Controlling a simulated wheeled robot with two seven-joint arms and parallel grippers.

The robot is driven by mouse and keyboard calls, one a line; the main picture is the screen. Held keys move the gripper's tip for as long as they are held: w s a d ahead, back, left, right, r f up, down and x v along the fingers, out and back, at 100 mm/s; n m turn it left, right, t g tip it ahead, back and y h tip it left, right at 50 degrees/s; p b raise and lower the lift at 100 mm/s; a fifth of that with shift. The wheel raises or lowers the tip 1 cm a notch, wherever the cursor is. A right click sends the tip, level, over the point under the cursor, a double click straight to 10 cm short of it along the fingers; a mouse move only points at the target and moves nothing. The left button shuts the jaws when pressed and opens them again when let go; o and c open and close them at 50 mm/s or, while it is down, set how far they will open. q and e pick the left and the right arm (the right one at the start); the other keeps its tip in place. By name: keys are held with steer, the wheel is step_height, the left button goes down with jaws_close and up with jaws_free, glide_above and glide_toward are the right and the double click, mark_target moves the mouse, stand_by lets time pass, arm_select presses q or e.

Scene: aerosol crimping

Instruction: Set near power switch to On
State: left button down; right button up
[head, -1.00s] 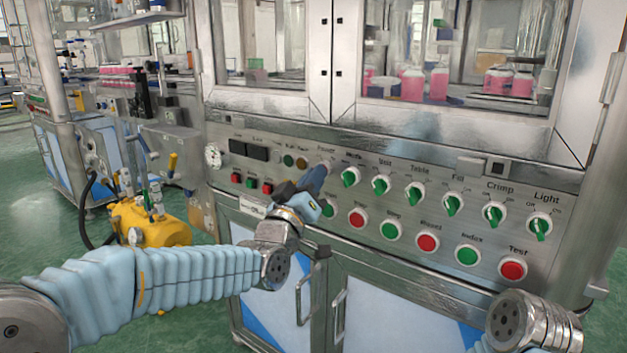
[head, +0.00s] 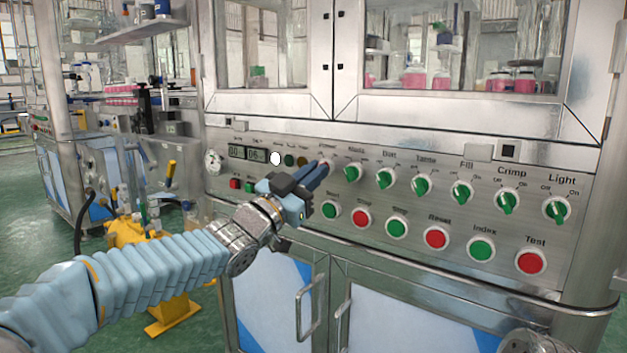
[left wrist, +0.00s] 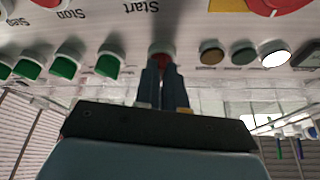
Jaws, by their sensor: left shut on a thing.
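The near power switch is under the "Power" label on the panel. In the left wrist view, the power switch (left wrist: 162,48) shows a round base and a bit of red knob between my fingers. My left gripper (head: 321,168) is shut on this knob, and its fingers hide most of the knob in the head view. The gripper also shows in the left wrist view (left wrist: 163,72). A white lamp (head: 275,158) left of the switch is lit, and a small display (head: 256,154) shows digits. My right gripper is not in view.
Right of the switch runs a row of green knobs, starting with the Mode knob (head: 352,173). Below are green and red push buttons, such as the Start button (head: 330,209). A gauge (head: 213,162) is at the panel's left end. Door handles (head: 309,303) stick out below.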

arm_select(q)
steer(key=shift+r+m+g+h+p, duration=0.1)
steer(key=shift+m+g+h+p, duration=0.55)
steer(key=shift+m, duration=1.15)
steer(key=shift+m+g, duration=0.35)
steer(key=shift+m, duration=0.05)
steer(key=c, duration=1.2)
jaws_free()
steer(key=shift+a, duration=0.1)
steer(key=b+v, duration=0.1)
steer(key=v, duration=1.2)
steer(key=shift+s+a, duration=0.25)
